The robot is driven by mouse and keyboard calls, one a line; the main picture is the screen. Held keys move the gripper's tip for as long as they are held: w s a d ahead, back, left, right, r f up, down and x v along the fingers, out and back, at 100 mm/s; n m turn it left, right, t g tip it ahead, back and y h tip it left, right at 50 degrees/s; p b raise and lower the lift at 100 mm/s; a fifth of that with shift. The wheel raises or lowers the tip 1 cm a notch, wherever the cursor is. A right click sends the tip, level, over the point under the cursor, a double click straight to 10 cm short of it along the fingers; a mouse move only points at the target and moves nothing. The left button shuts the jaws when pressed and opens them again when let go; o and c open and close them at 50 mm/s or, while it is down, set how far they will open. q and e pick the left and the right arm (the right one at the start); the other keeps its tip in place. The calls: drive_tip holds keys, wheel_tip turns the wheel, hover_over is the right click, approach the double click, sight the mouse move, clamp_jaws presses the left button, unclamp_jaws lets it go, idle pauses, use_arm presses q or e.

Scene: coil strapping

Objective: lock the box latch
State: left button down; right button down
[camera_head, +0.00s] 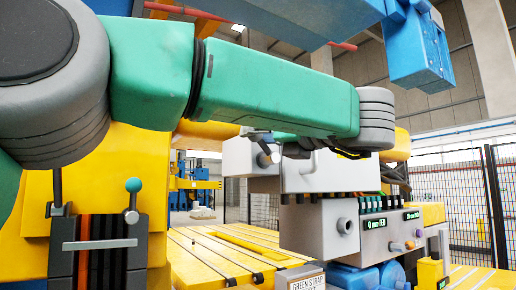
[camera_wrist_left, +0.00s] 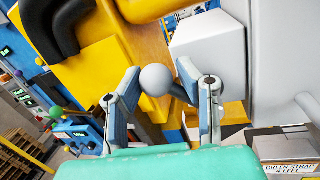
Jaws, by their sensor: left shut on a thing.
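My left arm crosses the head view from the left, and its forearm turns back behind the upper link. In the left wrist view, the fingers of my left gripper (camera_wrist_left: 158,73) are closed in on a round pale grey knob (camera_wrist_left: 156,80), which sits between the fingertips. Whether this knob is the box latch handle, I cannot tell. In the head view a grey box-like housing (camera_head: 332,176) lies below and behind my arm; the arm hides part of it and much of the gripper. A grey housing also shows beyond the fingers in the wrist view (camera_wrist_left: 212,42). My right gripper is not in view.
A control panel (camera_head: 388,230) with green displays and knobs faces me at the right. A slotted yellow table (camera_head: 215,262) spreads below. A lever with a teal ball (camera_head: 133,187) stands at the left. A blue machine part (camera_head: 420,52) hangs overhead. A green-strap sign (camera_wrist_left: 290,167) is low right.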

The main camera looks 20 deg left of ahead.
use_arm(q)
drive_tip(key=shift+w+d+f+m+t, duration=0.1)
drive_tip(key=shift+w+d+m+t, duration=0.15)
drive_tip(key=shift+m, duration=0.45)
drive_tip(key=shift+w+d+f+m+t, duration=0.15)
drive_tip(key=shift+w+m, duration=0.1)
drive_tip(key=shift+m, duration=0.45)
drive_tip(key=shift+r, duration=0.1)
drive_tip(key=c, duration=1)
unclamp_jaws()
drive_tip(key=shift+c, duration=0.2)
drive_tip(key=shift+o, duration=0.2)
drive_tip(key=shift+w+a+r, duration=0.1)
drive_tip(key=shift+w+a, duration=0.05)
drive_tip(key=shift+a, duration=0.2)
drive_tip(key=shift+s+d, duration=0.25)
drive_tip(key=shift+d, duration=0.05)
drive_tip(key=v, duration=1.1)
drive_tip(key=shift+d, duration=0.2)
drive_tip(key=shift+w+a, duration=0.1)
drive_tip(key=shift+w, duration=0.05)
